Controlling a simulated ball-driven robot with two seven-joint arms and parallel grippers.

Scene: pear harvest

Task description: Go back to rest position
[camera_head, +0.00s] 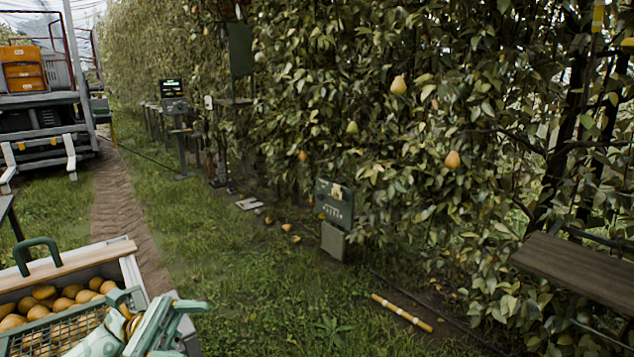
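My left gripper (158,306) is at the lower left, over the near right part of a crate (122,262). Its two green fingers are spread apart, and I see no pear clearly held between them. The crate holds several yellow-orange pears (68,303). Its near part is partly hidden by my gripper and cut off by the picture edge. My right gripper is not in view. Pears hang in the hedge of trees, one pear (399,85) high up and another pear (452,160) farther right.
A green box on a post (334,204) stands at the foot of the trees. A yellow-white stick (402,313) lies on the ground. A wooden bench (580,268) is at the right. A vehicle with orange crates (24,72) stands back left. Grass in the middle is open, with a few fallen pears.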

